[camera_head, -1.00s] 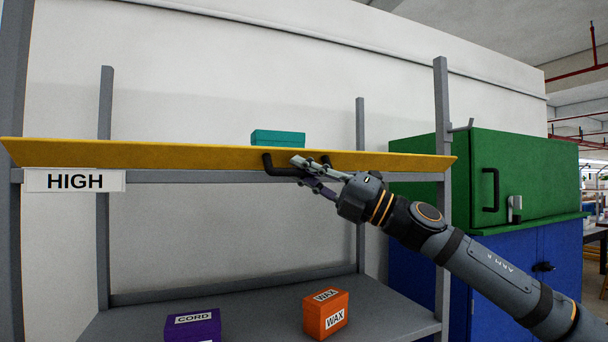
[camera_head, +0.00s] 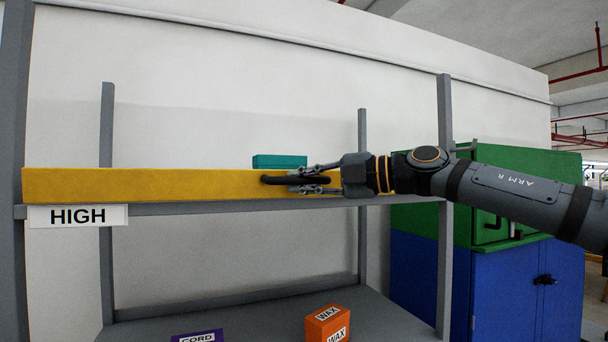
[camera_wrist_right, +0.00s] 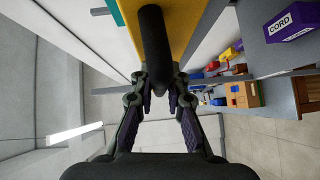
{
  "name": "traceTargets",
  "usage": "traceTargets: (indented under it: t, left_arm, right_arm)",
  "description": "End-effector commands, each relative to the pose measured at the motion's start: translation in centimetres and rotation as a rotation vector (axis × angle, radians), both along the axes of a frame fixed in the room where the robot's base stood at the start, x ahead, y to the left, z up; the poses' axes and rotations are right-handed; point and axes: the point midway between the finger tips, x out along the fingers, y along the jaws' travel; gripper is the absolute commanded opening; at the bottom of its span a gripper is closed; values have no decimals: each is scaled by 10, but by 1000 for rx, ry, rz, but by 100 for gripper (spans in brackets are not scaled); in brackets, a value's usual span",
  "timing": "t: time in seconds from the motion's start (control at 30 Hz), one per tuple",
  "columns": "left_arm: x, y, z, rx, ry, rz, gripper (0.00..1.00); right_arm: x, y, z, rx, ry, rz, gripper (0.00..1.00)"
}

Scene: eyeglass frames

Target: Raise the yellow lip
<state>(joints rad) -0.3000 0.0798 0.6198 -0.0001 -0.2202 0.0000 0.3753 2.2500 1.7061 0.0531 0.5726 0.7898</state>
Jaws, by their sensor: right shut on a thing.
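The yellow lip (camera_head: 150,185) runs along the front of the upper shelf, above the HIGH label (camera_head: 78,216). It stands about upright, with its broad face to me. A black handle (camera_head: 278,180) is fixed to its face right of the middle. My right gripper (camera_head: 312,180) comes in from the right and is shut on the handle. In the right wrist view the dark handle (camera_wrist_right: 153,45) lies between the two fingers, in front of the yellow lip (camera_wrist_right: 178,20). My left gripper is not in view.
A teal box (camera_head: 280,161) sits on the upper shelf behind the lip. An orange WAX box (camera_head: 327,324) and a purple CORD box (camera_head: 197,337) are on the lower shelf (camera_head: 270,312). Grey posts (camera_head: 445,250) frame the rack. A green cabinet (camera_head: 535,190) stands at right.

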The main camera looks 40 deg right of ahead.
Motion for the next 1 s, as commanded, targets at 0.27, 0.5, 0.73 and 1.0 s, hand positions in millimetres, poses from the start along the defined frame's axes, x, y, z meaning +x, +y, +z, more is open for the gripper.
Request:
traceTargets:
  t: [0.27, 0.5, 0.73, 1.0]
  left_arm:
    - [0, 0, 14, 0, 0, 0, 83]
    - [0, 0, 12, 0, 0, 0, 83]
    - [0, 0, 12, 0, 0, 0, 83]
    - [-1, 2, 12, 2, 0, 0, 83]
  right_arm:
    - [4, -2, 7, 22, 76, -4, 0]
    - [4, -2, 5, 21, 76, -3, 23]
    - [4, -2, 4, 21, 77, -1, 37]
    - [-3, -4, 5, 21, 76, 3, 37]
